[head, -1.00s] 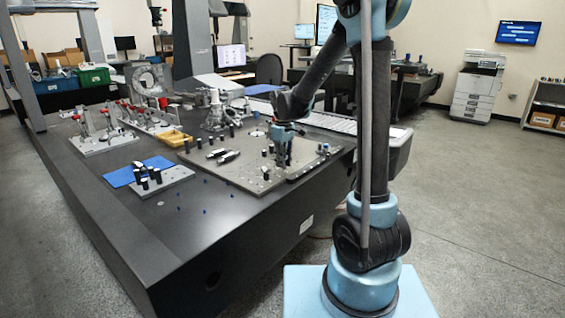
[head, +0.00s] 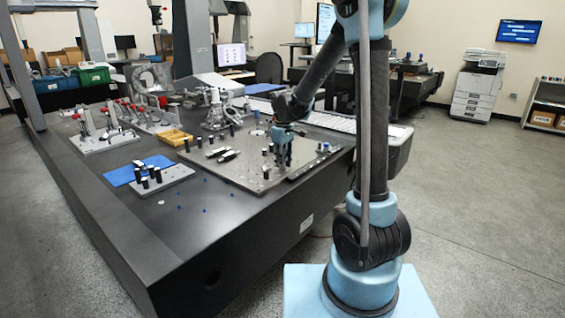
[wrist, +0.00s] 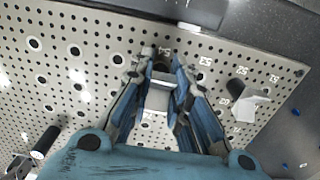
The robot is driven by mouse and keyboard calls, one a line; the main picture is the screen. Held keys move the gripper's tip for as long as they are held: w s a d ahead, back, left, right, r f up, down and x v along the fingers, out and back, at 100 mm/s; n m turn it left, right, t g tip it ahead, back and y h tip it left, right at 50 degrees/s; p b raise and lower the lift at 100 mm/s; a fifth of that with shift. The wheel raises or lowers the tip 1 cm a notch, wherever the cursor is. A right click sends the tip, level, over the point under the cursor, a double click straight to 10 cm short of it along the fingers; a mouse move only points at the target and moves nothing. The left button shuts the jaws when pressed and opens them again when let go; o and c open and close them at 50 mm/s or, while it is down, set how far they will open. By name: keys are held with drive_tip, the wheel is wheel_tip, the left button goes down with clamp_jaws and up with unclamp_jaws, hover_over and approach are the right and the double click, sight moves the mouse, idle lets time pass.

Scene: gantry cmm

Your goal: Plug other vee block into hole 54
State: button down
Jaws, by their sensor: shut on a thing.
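My gripper (head: 283,158) is low over the perforated fixture plate (head: 218,173), near its right side. In the wrist view my gripper (wrist: 162,65) is shut on a pale grey vee block (wrist: 158,98), which sits between the blue fingers with a dark part at its far end. Another pale block with a dark end (wrist: 248,101) stands on the plate to the right of the fingers. Printed hole numbers lie around the fingertips; one just beyond them looks like 54 but is partly covered. I cannot tell whether the held block's end is inside a hole.
A black post (wrist: 46,140) stands on the plate at the wrist view's lower left. Several dark and silver parts (head: 228,156) stand on the plate left of my gripper. A small grey block with black pegs (head: 168,182) and a yellow tray (head: 174,138) lie further left.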

drive_tip(key=shift+f, duration=0.45)
drive_tip(key=c, duration=1.4)
unclamp_jaws()
drive_tip(key=shift+c, duration=0.2)
wheel_tip(320, 180, up, 12)
